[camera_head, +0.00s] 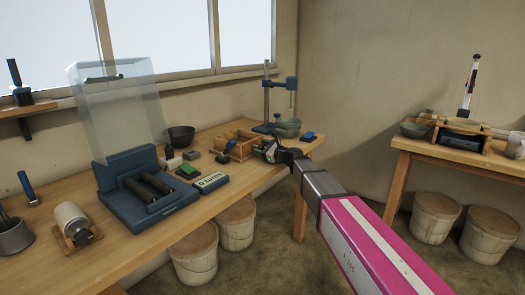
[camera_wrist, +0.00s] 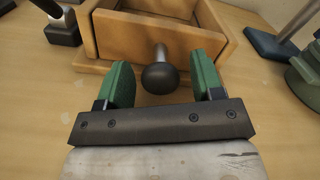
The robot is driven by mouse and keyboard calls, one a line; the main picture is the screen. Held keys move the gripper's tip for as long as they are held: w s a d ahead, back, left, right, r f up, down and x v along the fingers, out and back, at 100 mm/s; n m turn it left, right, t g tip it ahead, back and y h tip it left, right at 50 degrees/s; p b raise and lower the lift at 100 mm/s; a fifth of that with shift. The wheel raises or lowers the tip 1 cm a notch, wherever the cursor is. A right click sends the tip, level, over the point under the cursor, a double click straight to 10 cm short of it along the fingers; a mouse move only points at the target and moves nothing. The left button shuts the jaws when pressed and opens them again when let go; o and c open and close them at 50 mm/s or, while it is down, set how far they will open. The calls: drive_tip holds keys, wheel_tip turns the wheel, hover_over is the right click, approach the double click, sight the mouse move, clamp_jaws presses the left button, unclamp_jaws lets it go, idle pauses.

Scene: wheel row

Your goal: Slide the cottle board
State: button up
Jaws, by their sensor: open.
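A wooden frame of boards (camera_head: 236,142) stands on the workbench, left of my gripper in the head view. In the wrist view a wooden board (camera_wrist: 118,36), apparently the cottle board, faces me with a dark round knob (camera_wrist: 160,76). My gripper (camera_wrist: 161,66) is open, with one green finger on each side of the knob. Gaps show between the knob and both fingers. In the head view my gripper (camera_head: 269,150) is small, beside the frame, and hides part of its near end.
A blue machine with a clear cover (camera_head: 120,105) and a display block (camera_head: 210,182) stand left along the workbench (camera_head: 165,240). Lidded buckets (camera_head: 194,255) stand below.

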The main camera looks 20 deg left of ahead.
sight(263, 148)
drive_tip(key=shift+v, duration=3.35)
drive_tip(key=shift+d, duration=0.1)
